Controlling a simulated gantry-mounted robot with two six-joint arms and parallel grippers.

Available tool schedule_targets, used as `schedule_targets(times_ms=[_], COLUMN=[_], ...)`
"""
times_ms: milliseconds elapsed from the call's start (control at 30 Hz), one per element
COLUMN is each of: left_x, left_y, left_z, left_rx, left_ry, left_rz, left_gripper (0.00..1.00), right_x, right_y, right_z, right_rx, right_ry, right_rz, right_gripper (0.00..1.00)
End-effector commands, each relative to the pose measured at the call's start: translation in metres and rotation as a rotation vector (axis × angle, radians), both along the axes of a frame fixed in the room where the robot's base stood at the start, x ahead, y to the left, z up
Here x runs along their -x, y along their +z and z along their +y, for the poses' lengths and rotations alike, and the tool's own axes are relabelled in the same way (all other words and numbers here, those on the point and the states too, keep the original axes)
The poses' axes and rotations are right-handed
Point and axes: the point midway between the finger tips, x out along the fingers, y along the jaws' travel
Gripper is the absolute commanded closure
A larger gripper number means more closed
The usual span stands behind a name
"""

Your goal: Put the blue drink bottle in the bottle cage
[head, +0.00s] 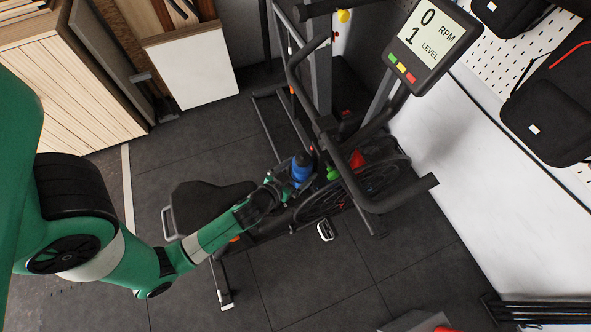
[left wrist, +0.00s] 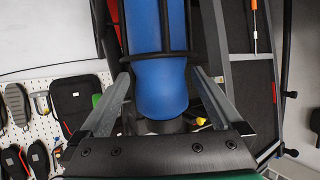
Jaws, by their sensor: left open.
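The blue drink bottle (head: 301,169) stands at the exercise bike's frame, below the handlebars in the head view. In the left wrist view the blue bottle (left wrist: 160,88) has the thin black bars of the bottle cage (left wrist: 166,52) running across and along it, so it appears to sit in the cage. Its dark end lies near my gripper's palm. My left gripper (head: 284,184) is beside the bottle; in the left wrist view its two fingers (left wrist: 163,78) are spread on either side of the bottle, with gaps. My right gripper is not in view.
The bike's handlebar (head: 400,196), seat (head: 210,198) and display console (head: 432,42) surround the work area. Red and green items (head: 356,159) lie close to the bottle. A wooden cabinet (head: 75,90) stands at the left. The dark floor (head: 300,280) in front is mostly clear.

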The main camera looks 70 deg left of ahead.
Motion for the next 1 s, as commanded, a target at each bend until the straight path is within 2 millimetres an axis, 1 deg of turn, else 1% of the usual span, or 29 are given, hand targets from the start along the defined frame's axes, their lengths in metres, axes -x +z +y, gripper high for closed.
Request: schedule_targets(times_ms=[33,100,167,233,400,500,700,1000], left_x=[0.0,0.006,0.014,0.026,0.06,0.076,0.091,0.094], left_y=[0.004,0.003,0.006,0.012,0.026,0.036,0.046,0.049], left_z=[0.0,-0.004,-0.01,-0.017,-0.041,-0.052,-0.06,-0.06], left_rx=[0.0,0.0,0.001,-0.001,-0.001,0.0,0.001,0.0], left_ry=[0.0,-0.003,-0.002,-0.004,-0.01,-0.01,-0.003,0.002], left_rz=[0.0,0.001,0.002,0.001,0.003,0.002,0.001,-0.001], left_gripper=[0.0,0.0,0.0,0.0,0.0,0.0,0.0,0.0], right_x=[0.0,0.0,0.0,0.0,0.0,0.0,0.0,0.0], right_y=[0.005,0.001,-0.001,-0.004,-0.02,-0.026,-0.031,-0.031], right_z=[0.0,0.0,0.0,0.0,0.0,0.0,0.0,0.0], right_rx=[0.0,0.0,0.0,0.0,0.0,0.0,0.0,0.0], right_ry=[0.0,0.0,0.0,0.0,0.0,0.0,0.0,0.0], right_rz=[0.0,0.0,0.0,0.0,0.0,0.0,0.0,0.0], right_gripper=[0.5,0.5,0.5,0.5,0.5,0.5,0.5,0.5])
